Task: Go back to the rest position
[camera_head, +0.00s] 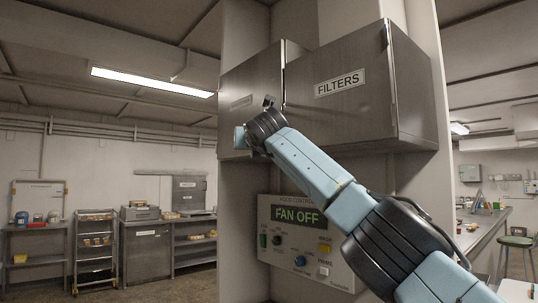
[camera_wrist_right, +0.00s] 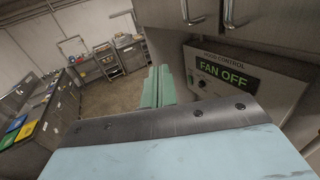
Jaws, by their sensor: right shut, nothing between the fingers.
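My right arm crosses the head view from the lower right up to the middle, in front of the metal cabinet. My right gripper (camera_head: 241,136) is raised near the cabinet's lower left. In the right wrist view its pale green fingers (camera_wrist_right: 157,86) are together with nothing between them. My left gripper is in neither view.
The steel cabinet labelled FILTERS (camera_head: 345,104) is close behind my right arm. Below it is the hood control panel (camera_head: 272,262), reading FAN OFF, partly covered by my arm. A rack trolley (camera_head: 95,247) and work tables stand far left. Open floor lies between.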

